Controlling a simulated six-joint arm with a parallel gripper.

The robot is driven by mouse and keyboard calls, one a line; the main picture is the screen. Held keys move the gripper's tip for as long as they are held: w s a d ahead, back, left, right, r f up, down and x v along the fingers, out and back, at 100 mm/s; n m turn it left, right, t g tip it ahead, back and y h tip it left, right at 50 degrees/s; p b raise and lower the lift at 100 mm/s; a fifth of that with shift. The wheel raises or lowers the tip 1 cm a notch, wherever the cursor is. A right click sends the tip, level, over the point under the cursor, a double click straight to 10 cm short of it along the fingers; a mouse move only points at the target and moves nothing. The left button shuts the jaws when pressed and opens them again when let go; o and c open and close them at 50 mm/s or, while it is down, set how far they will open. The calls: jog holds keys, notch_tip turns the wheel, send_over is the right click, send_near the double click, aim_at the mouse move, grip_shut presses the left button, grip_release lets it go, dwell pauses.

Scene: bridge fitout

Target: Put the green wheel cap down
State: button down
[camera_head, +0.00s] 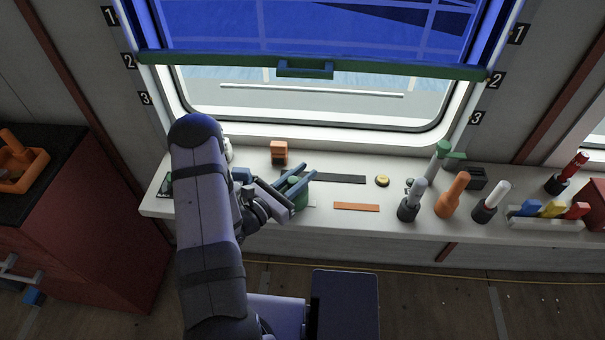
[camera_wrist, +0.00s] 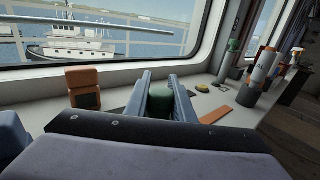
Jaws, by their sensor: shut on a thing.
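My gripper (camera_head: 296,190) is over the white window sill (camera_head: 235,211), left of its middle. Its two blue-grey fingers are shut on the green wheel cap (camera_head: 300,196), a dark green rounded piece partly hidden by them. In the wrist view the cap (camera_wrist: 160,98) stands between the fingers (camera_wrist: 160,92), which point away along the sill. I cannot tell whether its underside touches the sill.
A dark strip (camera_head: 340,179) lies behind the gripper, an orange strip (camera_head: 356,207) to its right. An orange block (camera_head: 279,152) stands behind by the window. A yellow disc (camera_head: 382,181) and several upright handled items, including an orange one (camera_head: 453,194), are farther right.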

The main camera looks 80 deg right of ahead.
aim_at(289, 187)
jog(key=shift+f, duration=0.15)
jog(key=c, duration=1.4)
grip_release()
jog(key=shift+c, duration=0.2)
jog(key=b+v, duration=0.2)
jog(key=v, duration=0.3)
jog(key=shift+w+a+f+b, duration=0.1)
jog(key=shift+w+a+b, duration=0.05)
jog(key=shift+w+b, duration=0.15)
jog(key=shift+v, duration=0.8)
jog(key=shift+s+a, duration=0.1)
jog(key=shift+r, duration=0.2)
